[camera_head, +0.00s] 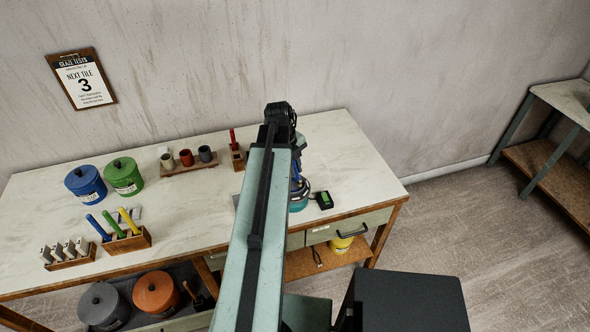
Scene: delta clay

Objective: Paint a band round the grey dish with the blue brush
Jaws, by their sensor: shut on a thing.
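My gripper (297,174) points down over the right part of the table, mostly hidden behind my arm. Just below is a round teal turntable-like thing (299,205), partly covered by my arm. A blue-grey rim just above it may be the grey dish; I cannot make it out clearly. Whether the brush tip touches anything is hidden.
A small black device with a green screen (323,199) lies right of the turntable. A wooden block (238,160) holds a red handle. Left are cups on a board (186,168), blue (86,184) and green (123,178) tubs, and a tool rack (128,243). The table's right end is clear.

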